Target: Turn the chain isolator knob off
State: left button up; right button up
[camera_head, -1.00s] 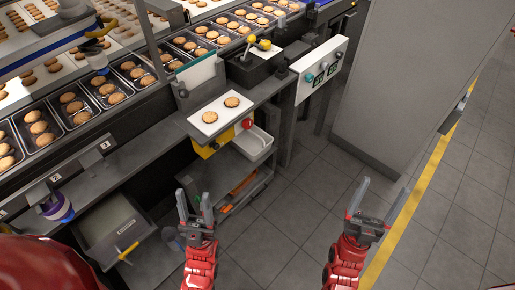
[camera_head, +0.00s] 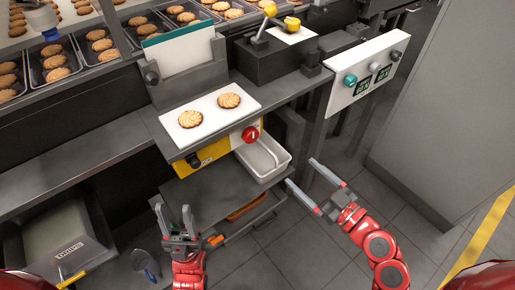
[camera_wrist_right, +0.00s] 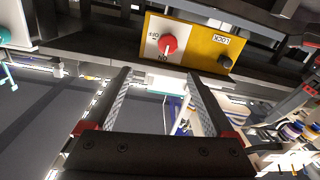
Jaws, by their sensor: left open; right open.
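A red round knob (camera_head: 250,133) sits on a white plate at the right end of a yellow box (camera_head: 214,151) under the shelf edge. In the right wrist view the red knob (camera_wrist_right: 168,44) is on its white plate with small ON/OFF-type lettering. A black knob (camera_wrist_right: 226,62) is beside it, under a LOCK label seen upside down. My right gripper (camera_head: 301,172) is open and empty, right of and below the box, its fingers pointing up-left. The right gripper's fingertips (camera_wrist_right: 158,74) are apart from the knob. My left gripper (camera_head: 173,208) is open and empty, below the box.
A white plate with two biscuits (camera_head: 208,112) lies above the box. A white control panel (camera_head: 340,100) with knobs and displays stands further right. Open floor lies below the right gripper.

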jog(key=p, duration=0.2)
send_near(253, 137)
jog(key=shift+n+g+y, duration=0.3)
jog(key=shift+g, duration=0.1)
jog(key=x, duration=0.9)
jog(key=shift+w+d+r, duration=0.1)
jog(key=shift+w+d, duration=0.1)
jog(key=shift+d, duration=0.05)
jog(key=c, duration=1.4)
